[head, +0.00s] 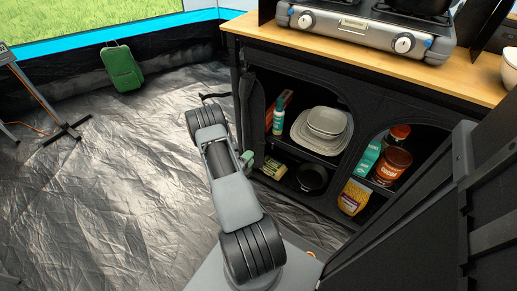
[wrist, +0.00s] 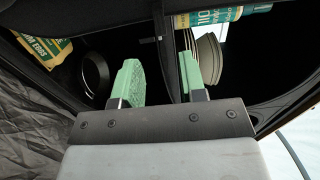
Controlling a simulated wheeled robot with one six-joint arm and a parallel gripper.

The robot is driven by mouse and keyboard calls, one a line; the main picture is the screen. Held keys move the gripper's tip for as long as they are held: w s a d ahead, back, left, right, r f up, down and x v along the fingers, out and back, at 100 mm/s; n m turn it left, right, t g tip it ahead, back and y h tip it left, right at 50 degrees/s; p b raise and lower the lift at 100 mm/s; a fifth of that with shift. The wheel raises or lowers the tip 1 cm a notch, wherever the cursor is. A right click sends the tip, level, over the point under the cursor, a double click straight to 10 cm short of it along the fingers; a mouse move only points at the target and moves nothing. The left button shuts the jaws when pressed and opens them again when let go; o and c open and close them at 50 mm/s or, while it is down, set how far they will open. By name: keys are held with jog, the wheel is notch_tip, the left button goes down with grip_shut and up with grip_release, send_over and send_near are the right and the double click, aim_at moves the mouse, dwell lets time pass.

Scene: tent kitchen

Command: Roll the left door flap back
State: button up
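The left door flap (head: 256,112) is a dark fabric panel at the left side of the cabinet's left opening. It hangs upright, drawn to the side, so the shelves behind show. I cannot tell whether a finger touches the flap.
The black cabinet (head: 345,85) holds grey dishes (head: 321,130), a dark pan (head: 312,178), an egg carton (head: 272,167) and a teal bottle (head: 278,120). A stove (head: 368,27) stands on top. The right opening holds jars and packets.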

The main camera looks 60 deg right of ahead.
aim_at(261, 144)
jog(key=d+b, duration=0.2)
jog(key=d, duration=0.6)
jog(key=shift+d, duration=0.25)
jog(key=shift+c, duration=0.3)
grip_shut()
